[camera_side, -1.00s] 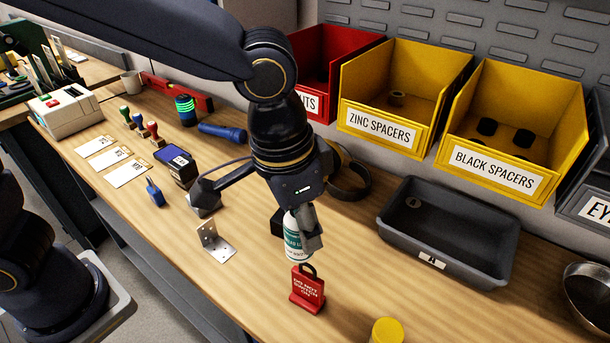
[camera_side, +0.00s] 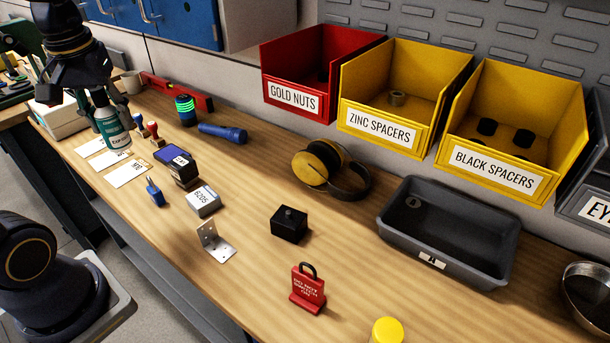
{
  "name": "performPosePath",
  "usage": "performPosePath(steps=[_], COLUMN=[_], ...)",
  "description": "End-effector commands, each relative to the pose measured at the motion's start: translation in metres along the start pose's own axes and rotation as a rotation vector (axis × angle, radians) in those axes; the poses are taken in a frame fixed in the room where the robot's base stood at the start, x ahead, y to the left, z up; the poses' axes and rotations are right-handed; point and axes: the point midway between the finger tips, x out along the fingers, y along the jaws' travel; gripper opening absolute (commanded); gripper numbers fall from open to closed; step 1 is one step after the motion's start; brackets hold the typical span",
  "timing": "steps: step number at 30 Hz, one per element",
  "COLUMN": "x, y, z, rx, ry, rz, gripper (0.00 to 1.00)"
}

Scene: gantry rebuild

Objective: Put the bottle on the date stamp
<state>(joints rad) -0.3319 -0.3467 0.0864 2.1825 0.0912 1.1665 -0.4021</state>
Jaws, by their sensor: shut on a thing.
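The bottle (camera_side: 112,130), white with a green label, is upright in my gripper (camera_side: 102,95) at the left of the side view. My gripper is shut on its upper part. The bottle appears in front of the white cards and beside the small hand stamps; I cannot tell whether its base touches anything. A black block with a blue top (camera_side: 178,163), right of the cards, may be the date stamp. Small stamps with knob handles, one red (camera_side: 153,130), stand behind it. I cannot tell for sure which is the date stamp.
White cards (camera_side: 127,173), a blue padlock-like item (camera_side: 154,191) and a box marked 6205 (camera_side: 203,201) lie near the black block. A blue flashlight (camera_side: 222,132) and earmuffs (camera_side: 325,165) lie behind. A metal bracket (camera_side: 215,243) and red lockout tag (camera_side: 307,288) stand in front.

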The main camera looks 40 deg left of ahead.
Motion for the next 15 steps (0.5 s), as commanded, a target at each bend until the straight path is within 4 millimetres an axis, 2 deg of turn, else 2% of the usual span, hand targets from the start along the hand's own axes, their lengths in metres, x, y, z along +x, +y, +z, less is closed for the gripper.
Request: performPosePath(steps=[9, 15], x=[0.050, 0.091], y=[0.036, 0.049], z=[-0.068, -0.089], rx=[0.001, 0.001], ry=[-0.005, -0.004], rz=[-0.003, -0.001], gripper=[0.07, 0.07])
